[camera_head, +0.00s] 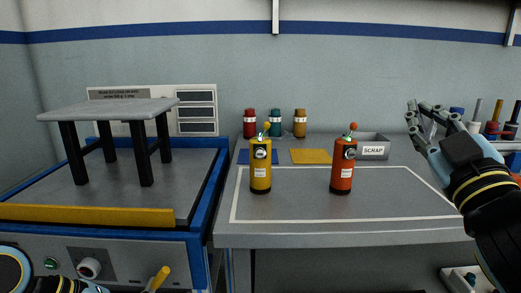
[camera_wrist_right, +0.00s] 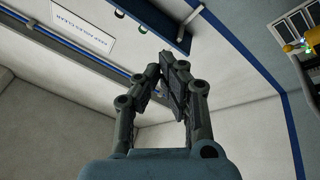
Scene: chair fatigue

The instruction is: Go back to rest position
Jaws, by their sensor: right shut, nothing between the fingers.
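My right gripper (camera_head: 411,112) is raised at the right of the head view, above the right end of the grey table and apart from everything on it. Its fingers point up and to the left. In the right wrist view its fingers (camera_wrist_right: 166,68) come together at the tips with nothing between them, and wall and ceiling lie behind them. Parts of my left arm show at the bottom left of the head view; its gripper fingers are out of the picture.
A yellow bottle (camera_head: 260,172) and an orange-red bottle (camera_head: 342,172) stand on the table (camera_head: 300,232). A grey SCRAP bin (camera_head: 373,152) is behind them. A grey stool-like piece (camera_head: 110,109) stands on the blue-edged test bench (camera_head: 204,200) at left. Coloured handles (camera_head: 493,110) stand behind my right gripper.

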